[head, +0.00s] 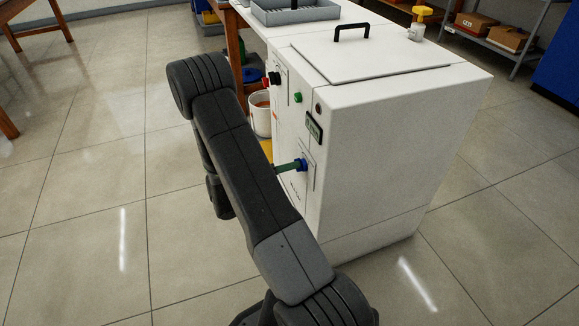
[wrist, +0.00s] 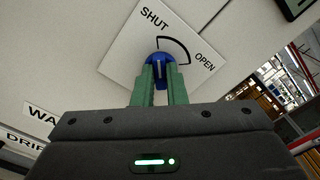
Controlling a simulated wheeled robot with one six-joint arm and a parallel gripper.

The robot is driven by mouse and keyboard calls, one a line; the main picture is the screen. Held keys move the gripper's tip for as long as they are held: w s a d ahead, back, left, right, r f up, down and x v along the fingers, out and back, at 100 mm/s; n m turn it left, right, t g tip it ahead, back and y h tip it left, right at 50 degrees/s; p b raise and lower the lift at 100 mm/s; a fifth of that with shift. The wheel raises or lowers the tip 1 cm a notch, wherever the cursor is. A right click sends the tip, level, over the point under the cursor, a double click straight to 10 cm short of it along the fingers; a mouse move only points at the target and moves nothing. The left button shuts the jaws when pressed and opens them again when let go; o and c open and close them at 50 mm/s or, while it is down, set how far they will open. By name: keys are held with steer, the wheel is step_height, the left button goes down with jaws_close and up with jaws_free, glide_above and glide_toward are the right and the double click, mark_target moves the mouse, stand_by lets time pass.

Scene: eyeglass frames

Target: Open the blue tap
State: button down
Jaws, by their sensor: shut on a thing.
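The blue tap (wrist: 159,60) is a small knob on a white plate (wrist: 118,50) marked SHUT at the upper left and OPEN at the right, with a black arc between. A pale line on the knob appears to point up near the SHUT end of the arc. My gripper (wrist: 160,82) has its green fingers shut on the knob, one on each side, hiding its lower part. In the head view the tap (head: 303,164) sits on the left face of the white cabinet (head: 400,140), with my gripper (head: 286,167) reaching it from the left.
The cabinet has a lid with a black handle (head: 351,32), and a small display (head: 314,128) and a green button (head: 298,98) above the tap. A white bucket (head: 260,113) stands behind my arm. The left floor is clear.

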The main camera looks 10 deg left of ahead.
steer(key=shift+s+d+m+b, duration=0.1)
steer(key=shift+m+b, duration=0.7)
steer(key=shift+m, duration=1.6)
steer(key=shift+s+d+m+b, duration=0.15)
steer(key=shift+m+b, duration=0.6)
steer(key=shift+m, duration=1.65)
steer(key=shift+s+a+m+b, duration=0.1)
steer(key=shift+m+b, duration=0.7)
steer(key=shift+m, duration=1.6)
steer(key=c, duration=1.5)
jaws_free()
steer(key=shift+o, duration=0.2)
steer(key=p+v, duration=0.3)
steer(key=v, duration=1)
steer(key=shift+s+a+p, duration=0.3)
